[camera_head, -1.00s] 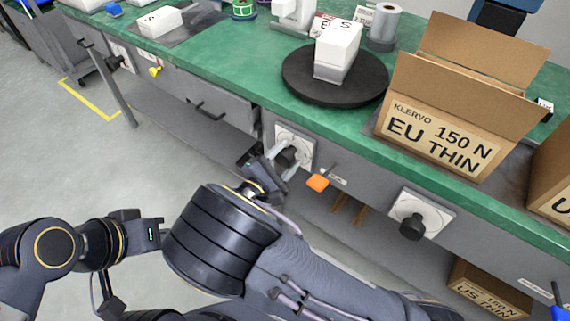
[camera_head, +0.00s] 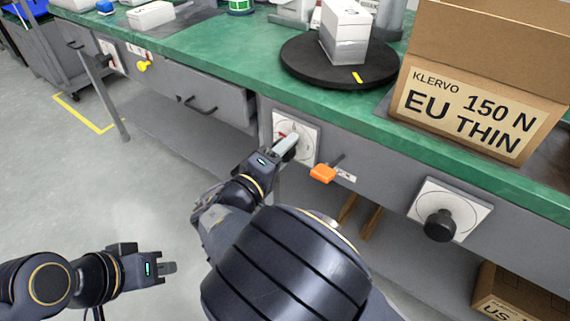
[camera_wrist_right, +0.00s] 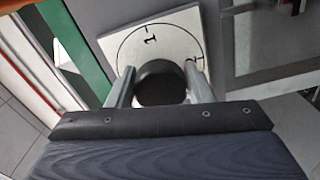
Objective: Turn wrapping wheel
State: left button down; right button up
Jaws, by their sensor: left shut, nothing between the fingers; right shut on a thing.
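A round black turntable (camera_head: 312,68), likely the wrapping wheel, lies on the green bench with a grey-white box (camera_head: 342,40) on it. A yellow mark (camera_head: 357,77) shows near its front edge. Below, on the bench front, a white dial plate (camera_head: 309,143) carries a black knob (camera_wrist_right: 160,83). My right gripper (camera_head: 287,145) is shut on this knob; the right wrist view shows one finger on each side of it. In the head view the gripper hides most of the knob. My left gripper (camera_head: 168,267) is shut and empty, low at the left, away from the bench.
An orange part (camera_head: 322,173) sticks out right of the dial. A second black knob (camera_head: 439,225) is farther right. A drawer handle (camera_head: 200,106) protrudes at left.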

jog(key=m+b, duration=0.2)
jog(key=b, duration=0.1)
jog(key=f+m+b, duration=0.1)
jog(key=m+b, duration=0.1)
jog(key=b, duration=0.1)
jog(key=shift+m, duration=0.4)
jog(key=shift+a+r+m+b, duration=0.15)
jog(key=shift+m+b, duration=0.4)
jog(key=shift+m, duration=0.35)
jog(key=m, duration=0.2)
jog(key=shift+r+m, duration=0.1)
jog(key=shift+m, duration=0.2)
jog(key=m, duration=0.6)
jog(key=shift+w+a, duration=0.1)
jog(key=shift+w, duration=0.05)
jog(key=o, duration=1)
jog(key=shift+c, duration=0.2)
jog(key=v, duration=0.8)
